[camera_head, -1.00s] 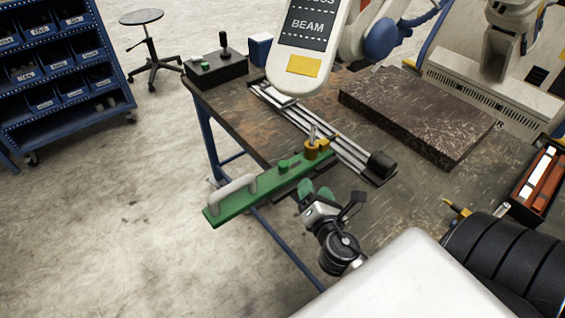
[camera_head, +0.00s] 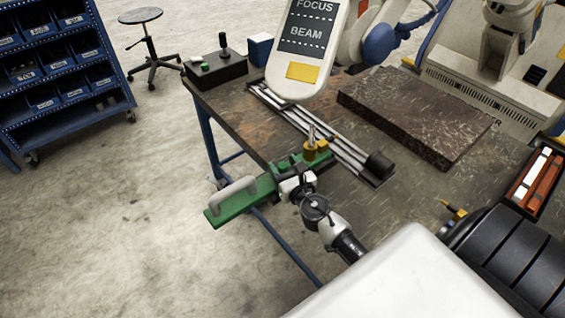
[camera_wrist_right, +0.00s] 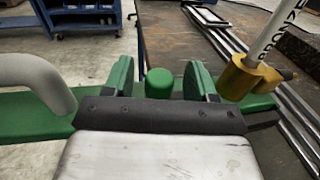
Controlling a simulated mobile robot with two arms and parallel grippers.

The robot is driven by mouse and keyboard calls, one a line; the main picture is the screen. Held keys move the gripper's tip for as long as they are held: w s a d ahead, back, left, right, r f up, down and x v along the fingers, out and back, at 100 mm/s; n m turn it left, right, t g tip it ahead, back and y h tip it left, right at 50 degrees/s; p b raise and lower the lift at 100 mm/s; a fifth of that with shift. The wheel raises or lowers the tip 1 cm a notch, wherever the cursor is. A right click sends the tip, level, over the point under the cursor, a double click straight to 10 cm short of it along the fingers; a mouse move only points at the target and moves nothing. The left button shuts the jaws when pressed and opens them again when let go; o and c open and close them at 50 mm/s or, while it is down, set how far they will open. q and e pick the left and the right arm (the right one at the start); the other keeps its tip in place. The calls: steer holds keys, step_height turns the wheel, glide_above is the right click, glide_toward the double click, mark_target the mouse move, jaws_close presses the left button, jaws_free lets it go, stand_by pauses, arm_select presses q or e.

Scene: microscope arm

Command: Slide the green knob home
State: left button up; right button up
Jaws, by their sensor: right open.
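The green knob (camera_wrist_right: 159,83) is a short round peg on the green bar in the right wrist view. My right gripper (camera_wrist_right: 160,80) is open, with one green fingertip on each side of the knob and a gap to each. In the head view the right gripper (camera_head: 287,172) is over the middle of the green bar (camera_head: 262,202), and the knob cannot be clearly told from the fingers there. The bar has a grey handle (camera_head: 232,189) at its outer end and a brass clamp (camera_head: 315,151) at its inner end. My left gripper is not in view.
Metal rails (camera_head: 320,128) with a black end block (camera_head: 379,165) lie on the workbench beside the brass clamp. A dark stone slab (camera_head: 415,120) lies behind. A panel marked FOCUS and BEAM (camera_head: 303,45) hangs above. The outer bar overhangs the bench edge.

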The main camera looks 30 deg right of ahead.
steer(key=shift+w, duration=0.45)
steer(key=shift+c, duration=0.5)
jaws_close()
steer(key=d+b, duration=0.1)
steer(key=d, duration=0.2)
steer(key=shift+w+d, duration=0.1)
steer(key=shift+d, duration=0.2)
steer(key=shift+c, duration=1.1)
jaws_free()
steer(key=shift+r, duration=0.1)
steer(key=o, duration=0.3)
steer(key=shift+d, duration=0.1)
